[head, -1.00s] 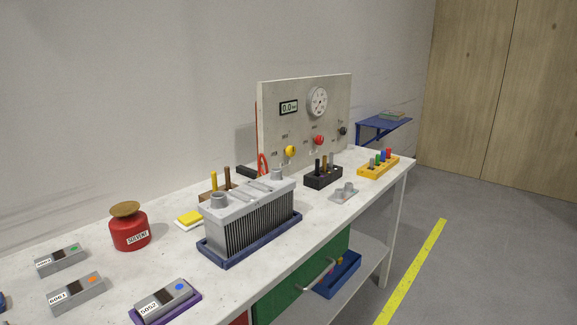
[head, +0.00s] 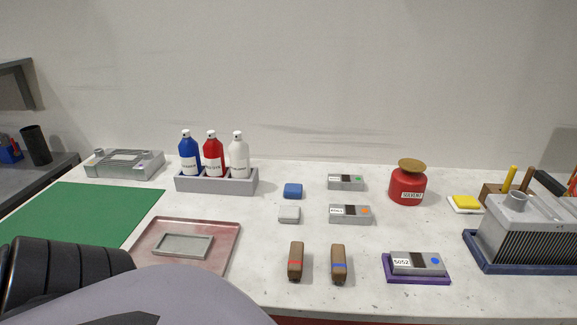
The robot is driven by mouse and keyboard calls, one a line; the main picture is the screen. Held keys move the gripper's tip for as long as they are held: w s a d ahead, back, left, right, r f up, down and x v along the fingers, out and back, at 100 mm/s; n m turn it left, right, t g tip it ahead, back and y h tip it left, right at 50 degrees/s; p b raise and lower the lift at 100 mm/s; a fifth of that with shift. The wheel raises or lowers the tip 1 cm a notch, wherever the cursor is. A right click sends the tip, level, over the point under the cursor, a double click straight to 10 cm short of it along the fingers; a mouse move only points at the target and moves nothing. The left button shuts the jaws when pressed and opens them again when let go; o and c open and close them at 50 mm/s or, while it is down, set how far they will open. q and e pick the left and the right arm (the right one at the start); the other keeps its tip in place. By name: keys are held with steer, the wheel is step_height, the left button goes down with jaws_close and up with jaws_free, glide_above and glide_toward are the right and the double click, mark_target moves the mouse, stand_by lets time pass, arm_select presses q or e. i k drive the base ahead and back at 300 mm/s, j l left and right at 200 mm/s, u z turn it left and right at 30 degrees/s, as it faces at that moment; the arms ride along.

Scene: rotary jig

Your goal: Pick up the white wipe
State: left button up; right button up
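A small pale white-grey folded block, which looks like the white wipe (head: 289,214), lies on the white bench near the middle of the head view. A similar blue block (head: 292,190) lies just behind it, apart from it. Nothing touches the pale block. Part of my own arm fills the lower left of the view. Neither of my grippers shows.
A red tray (head: 222,233) holding a grey frame (head: 183,246) is to the left. Behind it a grey rack (head: 217,184) holds three bottles. Two brown brushes (head: 296,262) (head: 339,264) lie in front. Grey boxes (head: 350,214) and a red solvent can (head: 407,188) are to the right.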

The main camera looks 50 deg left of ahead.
mark_target(287, 214)
steer(key=u, duration=1.65)
